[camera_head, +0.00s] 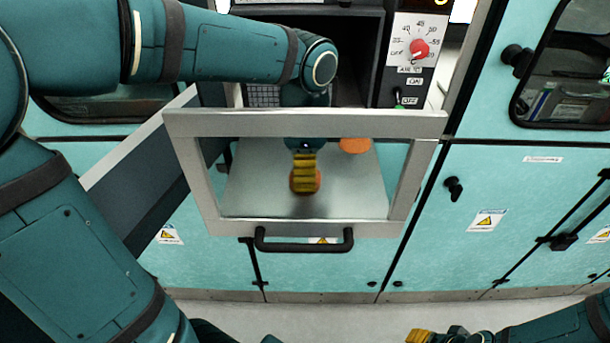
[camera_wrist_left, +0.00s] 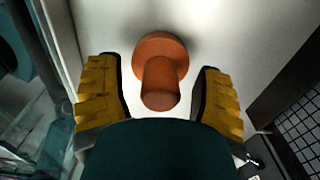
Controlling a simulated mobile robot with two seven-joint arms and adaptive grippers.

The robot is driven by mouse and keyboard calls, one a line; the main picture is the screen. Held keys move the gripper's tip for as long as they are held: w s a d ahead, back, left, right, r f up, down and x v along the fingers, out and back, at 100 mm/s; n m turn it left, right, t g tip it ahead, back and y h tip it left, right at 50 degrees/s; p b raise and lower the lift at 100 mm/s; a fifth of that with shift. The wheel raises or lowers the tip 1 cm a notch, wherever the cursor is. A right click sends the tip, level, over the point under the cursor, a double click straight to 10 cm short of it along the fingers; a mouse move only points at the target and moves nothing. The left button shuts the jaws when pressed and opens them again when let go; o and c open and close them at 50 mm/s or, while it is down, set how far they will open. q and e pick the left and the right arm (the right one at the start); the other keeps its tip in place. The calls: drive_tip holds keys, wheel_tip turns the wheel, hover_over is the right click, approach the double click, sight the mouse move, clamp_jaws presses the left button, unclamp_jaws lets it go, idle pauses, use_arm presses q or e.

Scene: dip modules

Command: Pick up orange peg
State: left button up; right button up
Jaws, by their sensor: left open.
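An orange peg (camera_wrist_left: 160,82) with a wide round flange and a narrower stub stands between the fingers of my left gripper (camera_wrist_left: 160,95) in the left wrist view. The fingers are spread, with a gap on both sides of it. In the head view my left gripper (camera_head: 304,172) shows in the framed opening, with orange (camera_head: 316,182) partly hidden behind its yellow fingers. A second orange round piece (camera_head: 355,145) lies to the right, its top cut off by the frame. My right gripper (camera_head: 420,336) shows only partly at the bottom edge.
A metal-framed door (camera_head: 300,124) with a black handle (camera_head: 303,246) hangs open before a dark oven-like chamber. A panel with a red knob (camera_head: 419,49) is at its right. In the left wrist view, a dark grid (camera_wrist_left: 300,130) is close on the right.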

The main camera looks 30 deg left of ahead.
use_arm(q)
clamp_jaws()
